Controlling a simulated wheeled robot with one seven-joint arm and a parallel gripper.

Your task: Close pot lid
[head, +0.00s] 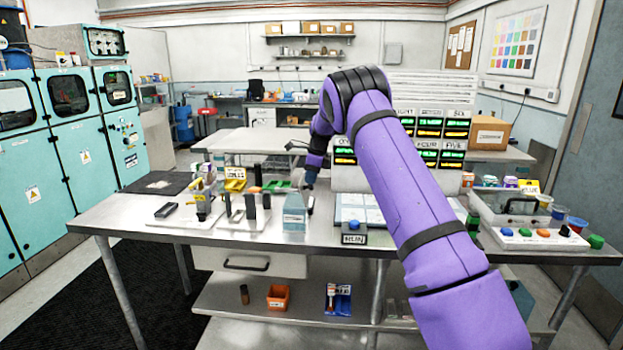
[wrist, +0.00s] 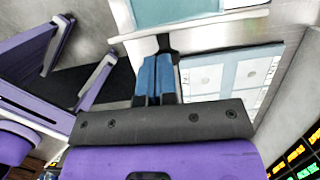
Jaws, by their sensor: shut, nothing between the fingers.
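A pale teal container (head: 294,214) stands near the front edge of the metal table, left of the middle, and looks like the pot. My gripper (head: 310,180) is just above and behind it, pointing down. In the wrist view, the blue fingertips (wrist: 156,78) are together with nothing between them. A teal panel with a pale rim (wrist: 180,10) shows just beyond them, probably part of the same container. A small dark piece lies between the fingertips and that rim; contact cannot be told. The lid's position is not clear.
A black-handled box (head: 510,207) stands on the right, with coloured buttons in front. Upright dark blocks (head: 250,206) stand left of the container. A pale two-panel board (head: 360,209) lies to its right, behind a blue-button box (head: 354,233). Lit display units (head: 430,140) stand behind.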

